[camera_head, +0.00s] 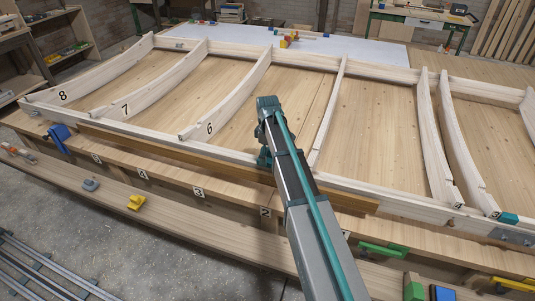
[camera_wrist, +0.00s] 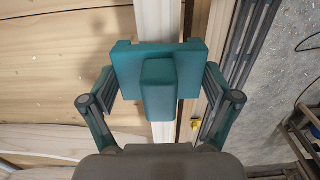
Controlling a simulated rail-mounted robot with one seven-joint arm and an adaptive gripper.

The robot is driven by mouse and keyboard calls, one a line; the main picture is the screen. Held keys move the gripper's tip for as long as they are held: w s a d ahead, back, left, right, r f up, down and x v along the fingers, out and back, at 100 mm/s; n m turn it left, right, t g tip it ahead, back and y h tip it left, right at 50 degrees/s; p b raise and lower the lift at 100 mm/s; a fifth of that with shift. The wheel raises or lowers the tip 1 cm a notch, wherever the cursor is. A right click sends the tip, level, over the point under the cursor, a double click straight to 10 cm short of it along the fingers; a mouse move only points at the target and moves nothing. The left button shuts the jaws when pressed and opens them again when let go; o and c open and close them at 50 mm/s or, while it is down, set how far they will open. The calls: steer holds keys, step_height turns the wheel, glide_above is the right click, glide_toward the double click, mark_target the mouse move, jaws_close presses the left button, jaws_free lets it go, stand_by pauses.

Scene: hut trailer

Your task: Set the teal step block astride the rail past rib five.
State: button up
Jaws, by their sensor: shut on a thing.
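The teal step block (camera_wrist: 159,98) is a wide plate with a raised middle, held between the two fingers of my gripper (camera_wrist: 160,102) in the wrist view. The pale rail (camera_wrist: 157,17) runs beneath it; I cannot tell whether the block touches it. In the head view my gripper (camera_head: 265,157) is over the near long rail (camera_head: 100,126), between rib six (camera_head: 240,96) and rib five (camera_head: 331,109). The near end of rib five is close to my arm and its number is not visible. The block cannot be picked out there from the teal gripper.
Ribs seven (camera_head: 150,81) and eight (camera_head: 95,74) stand left, rib four (camera_head: 437,140) right. A small teal piece (camera_head: 509,218) lies at the right. A blue clamp (camera_head: 57,138), a yellow piece (camera_head: 136,202) and a green piece (camera_head: 384,250) are along the front bench.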

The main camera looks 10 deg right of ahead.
steer(key=shift+f+b, duration=0.4)
steer(key=shift+f, duration=0.85)
stand_by(0.7)
steer(key=o, duration=1.1)
steer(key=shift+r, duration=0.1)
step_height(320, 180, up, 12)
steer(key=shift+f, duration=0.1)
